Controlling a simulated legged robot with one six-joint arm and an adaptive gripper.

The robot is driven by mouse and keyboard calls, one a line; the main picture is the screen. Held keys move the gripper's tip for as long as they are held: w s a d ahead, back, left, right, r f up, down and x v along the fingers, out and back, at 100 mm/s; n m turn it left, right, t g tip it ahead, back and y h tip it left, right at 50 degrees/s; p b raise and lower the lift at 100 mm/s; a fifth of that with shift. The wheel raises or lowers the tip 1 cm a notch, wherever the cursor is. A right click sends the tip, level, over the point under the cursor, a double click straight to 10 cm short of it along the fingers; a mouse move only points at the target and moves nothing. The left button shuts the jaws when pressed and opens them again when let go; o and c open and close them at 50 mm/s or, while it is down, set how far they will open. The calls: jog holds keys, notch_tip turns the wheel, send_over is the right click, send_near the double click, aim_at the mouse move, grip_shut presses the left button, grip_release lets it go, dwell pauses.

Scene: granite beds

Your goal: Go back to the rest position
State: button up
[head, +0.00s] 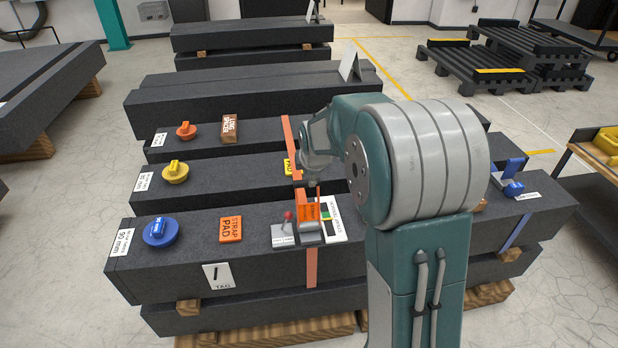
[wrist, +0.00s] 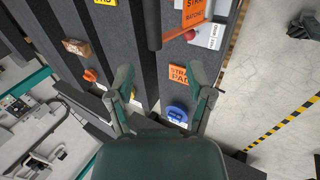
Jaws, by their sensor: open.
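My gripper (wrist: 163,82) is open in the wrist view, its two dark green fingers spread apart with nothing held between them. Beyond the fingers lie the granite beams, with a blue round knob (wrist: 178,113) and an orange strap pad (wrist: 181,75) in sight on one beam. In the head view my arm is folded in the right half, its wrist end above the middle beams near the orange strap ratchet (head: 308,211). The fingers cannot be made out clearly there. My arm hides part of the beams behind it.
The front granite beam (head: 180,262) also carries a blue knob (head: 160,231) and an orange strap pad (head: 231,229). A yellow knob (head: 175,172) and an orange knob (head: 186,130) sit farther back. Black pallets (head: 515,55) stand at back right.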

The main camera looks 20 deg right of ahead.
jog(key=shift+s+r, duration=0.25)
jog(key=shift+r, duration=0.05)
jog(key=shift+r, duration=0.1)
jog(key=s+a+r+m, duration=0.3)
jog(key=s+m, duration=0.2)
jog(key=s, duration=0.5)
jog(key=s+a+r+m, duration=0.3)
jog(key=s+r+m, duration=0.1)
jog(key=s, duration=0.7)
jog(key=s+a+r+m+y, duration=0.1)
jog(key=s+a+r+m, duration=0.2)
jog(key=s+m, duration=0.3)
jog(key=s, duration=0.5)
jog(key=shift+r+m, duration=0.15)
jog(key=shift+m, duration=0.25)
